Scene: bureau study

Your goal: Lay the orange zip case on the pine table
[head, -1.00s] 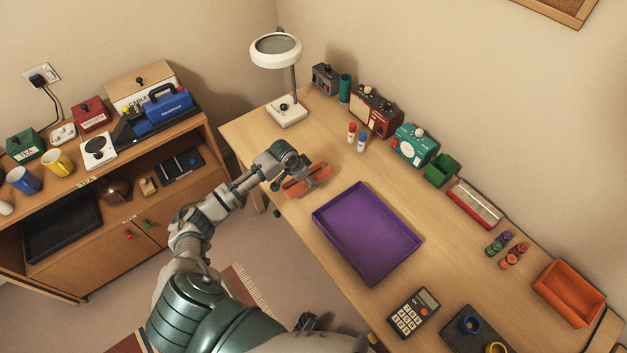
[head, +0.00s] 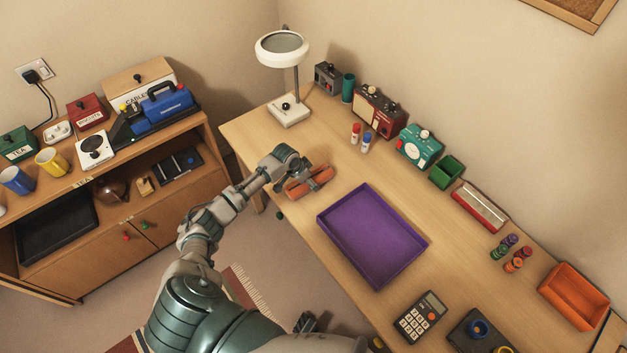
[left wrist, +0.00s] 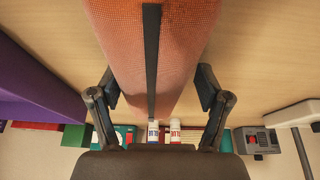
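The orange zip case (head: 322,176) appears to lie on the pine table (head: 345,170), near its long front edge and left of the purple tray. In the left wrist view the case (left wrist: 180,50) shows large, with a dark zip strip down its middle. My left gripper (head: 306,174) is at the case, with its fingers on either side. In the left wrist view the gripper (left wrist: 157,92) is open, with narrow gaps between its fingers and the case. The case's underside is hidden.
The purple tray (head: 372,276) is close to the right of the case. A white magnifier lamp (head: 291,112) stands behind. Red and blue-capped bottles (head: 360,138), a red radio (head: 379,105) and a teal box (head: 419,147) line the back. Bare table surrounds the case.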

